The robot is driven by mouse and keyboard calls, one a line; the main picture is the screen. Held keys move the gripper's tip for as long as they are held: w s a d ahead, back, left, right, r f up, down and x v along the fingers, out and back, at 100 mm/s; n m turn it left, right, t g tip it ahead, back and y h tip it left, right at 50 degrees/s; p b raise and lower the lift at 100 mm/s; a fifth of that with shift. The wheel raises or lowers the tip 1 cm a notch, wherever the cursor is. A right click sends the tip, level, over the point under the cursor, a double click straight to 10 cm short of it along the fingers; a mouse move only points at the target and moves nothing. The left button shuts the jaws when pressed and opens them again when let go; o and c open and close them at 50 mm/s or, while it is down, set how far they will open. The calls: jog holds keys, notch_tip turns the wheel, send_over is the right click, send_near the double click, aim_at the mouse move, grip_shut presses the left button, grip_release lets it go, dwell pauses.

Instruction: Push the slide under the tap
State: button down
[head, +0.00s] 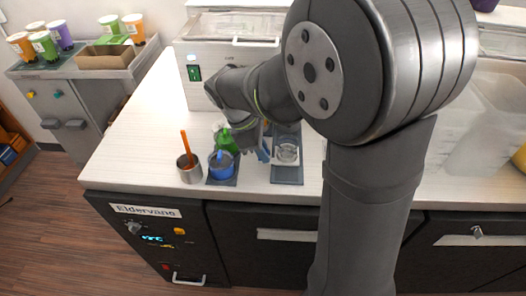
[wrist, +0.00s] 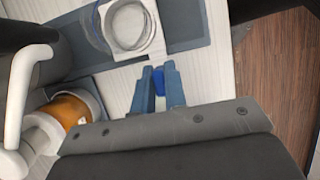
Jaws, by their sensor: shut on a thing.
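The slide (head: 287,153) is a pale square holder with a round ring, on a dark blue-grey strip on the counter. It also shows at the top of the wrist view (wrist: 146,47). My gripper (head: 263,155) is beside it, on its left in the head view. In the wrist view the blue fingers of my gripper (wrist: 159,82) are shut on a small bright blue piece (wrist: 159,77) between them. The fingers are apart from the ring, and I cannot tell whether the piece joins the slide. I cannot make out the tap; my arm covers part of the machine.
A white machine (head: 225,60) with a green switch stands behind. An orange object (wrist: 68,109) shows at lower left in the wrist view. The counter's left part is clear.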

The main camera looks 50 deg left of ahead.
jog(key=shift+w+a, duration=1.5)
jog(key=shift+a, duration=0.05)
jog(key=c, duration=1.5)
grip_release()
jog(key=shift+o, duration=0.2)
jog(key=v, duration=1.7)
jog(key=shift+r, duration=0.2)
jog(key=x, duration=1.7)
jog(key=shift+f, duration=0.25)
jog(key=shift+s+d, duration=0.15)
